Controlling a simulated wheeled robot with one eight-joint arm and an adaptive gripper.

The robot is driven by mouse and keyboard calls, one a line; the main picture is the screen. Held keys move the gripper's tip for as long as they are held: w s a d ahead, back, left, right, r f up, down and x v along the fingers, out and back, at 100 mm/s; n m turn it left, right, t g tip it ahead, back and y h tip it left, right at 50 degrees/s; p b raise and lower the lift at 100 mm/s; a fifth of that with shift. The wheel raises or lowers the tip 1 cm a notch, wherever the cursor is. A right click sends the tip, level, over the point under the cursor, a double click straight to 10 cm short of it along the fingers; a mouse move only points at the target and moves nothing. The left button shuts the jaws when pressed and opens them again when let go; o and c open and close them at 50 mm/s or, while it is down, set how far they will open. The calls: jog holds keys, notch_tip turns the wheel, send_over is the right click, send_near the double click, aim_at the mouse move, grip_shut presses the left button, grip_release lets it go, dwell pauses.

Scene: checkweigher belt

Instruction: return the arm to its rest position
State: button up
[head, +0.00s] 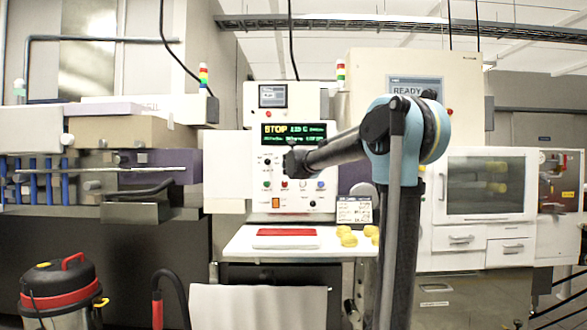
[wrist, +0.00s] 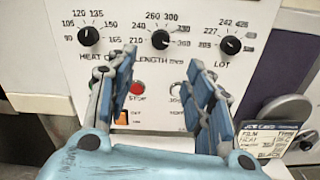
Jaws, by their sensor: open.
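My arm (head: 345,148) reaches left from its shoulder across the front of a white control panel (head: 254,175). My gripper (wrist: 162,62) shows in the wrist view with its blue-padded fingers spread and nothing between them. It faces the panel below a row of black knobs marked HEAT (wrist: 89,36), LENGTH (wrist: 160,40) and LOT (wrist: 230,45). A red stop button (wrist: 137,88) shows beside the left finger, and the right finger partly covers another button. In the head view the gripper end is small and dark, and its gap to the panel cannot be judged.
The panel's green and yellow display (head: 294,134) begins with STOP. A white table (head: 240,243) below holds a red flat item (head: 287,238) and yellow pieces (head: 348,239). A red and black vacuum (head: 60,290) stands at lower left. A printed card (wrist: 278,139) hangs low on the panel.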

jog(key=shift+s, duration=0.1)
dwell(0.4)
jog(key=s+f+n+g+y, duration=0.35)
jog(key=s+f+n, duration=0.55)
jog(key=s+n, duration=0.4)
jog(key=s+f+n+g+y, duration=0.3)
jog(key=s+f+n+y, duration=0.1)
jog(key=s+f+n, duration=0.75)
jog(key=s+d+f+n+g+h, duration=0.2)
jog(key=s+d+f+n+g, duration=0.1)
jog(key=s+f, duration=0.6)
jog(key=s+d+f+n+g+h, duration=0.2)
jog(key=s+d+f+n, duration=0.4)
jog(key=s+f, duration=0.3)
jog(key=s+d+f+n+g+h, duration=0.3)
jog(key=s+d+f+n+g, duration=0.1)
jog(key=s+f, duration=0.6)
jog(key=s+d+n, duration=0.1)
jog(key=s+d, duration=0.1)
jog(key=shift+s+d, duration=0.2)
jog(key=shift+s, duration=0.2)
jog(key=shift+f, duration=0.1)
